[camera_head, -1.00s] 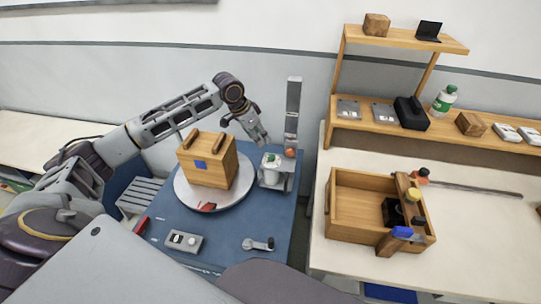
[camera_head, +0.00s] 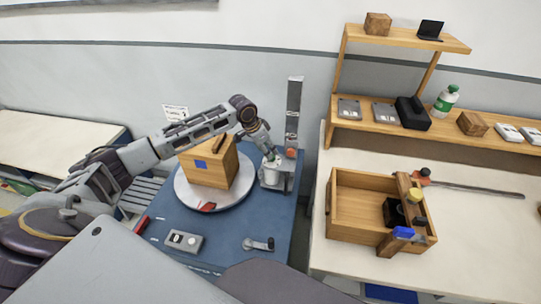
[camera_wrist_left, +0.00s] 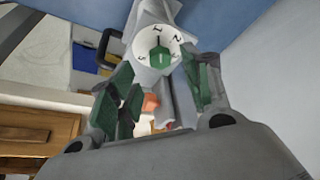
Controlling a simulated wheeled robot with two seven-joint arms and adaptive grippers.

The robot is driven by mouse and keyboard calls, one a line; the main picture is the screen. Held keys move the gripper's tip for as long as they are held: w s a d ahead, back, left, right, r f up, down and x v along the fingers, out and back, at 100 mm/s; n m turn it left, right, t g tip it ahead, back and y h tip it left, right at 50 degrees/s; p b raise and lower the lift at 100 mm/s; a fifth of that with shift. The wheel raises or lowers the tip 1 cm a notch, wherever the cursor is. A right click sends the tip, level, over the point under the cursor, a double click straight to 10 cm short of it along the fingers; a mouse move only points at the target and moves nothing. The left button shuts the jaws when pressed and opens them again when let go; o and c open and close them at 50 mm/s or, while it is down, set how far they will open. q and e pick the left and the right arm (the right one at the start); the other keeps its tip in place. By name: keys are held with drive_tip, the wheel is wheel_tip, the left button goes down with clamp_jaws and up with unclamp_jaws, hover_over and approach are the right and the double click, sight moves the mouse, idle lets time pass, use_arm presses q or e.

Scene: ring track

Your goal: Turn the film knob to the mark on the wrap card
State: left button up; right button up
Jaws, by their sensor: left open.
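The film knob (camera_wrist_left: 160,60) is a green knob on a white dial with dark numerals. In the left wrist view it shows just beyond and between my left gripper's (camera_wrist_left: 158,85) open green-padded fingers. I cannot tell whether a finger touches it. In the head view, my left gripper (camera_head: 271,152) is down at the grey machine unit (camera_head: 275,178) beside the turntable and hides most of the knob. A small white card (camera_head: 175,113), likely the wrap card, stands behind my left arm; its marks are too small to read. My right gripper is out of view.
A wooden crate (camera_head: 215,172) sits on the white turntable (camera_head: 188,197), close under my left forearm. A grey mast (camera_head: 294,110) rises behind the unit. A two-button box (camera_head: 183,241) and a lever (camera_head: 258,244) are on the blue base. A wooden tray (camera_head: 345,215) is at right.

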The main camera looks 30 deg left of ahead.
use_arm(q)
drive_tip(key=shift+x, duration=2.45)
drive_tip(key=c, duration=1)
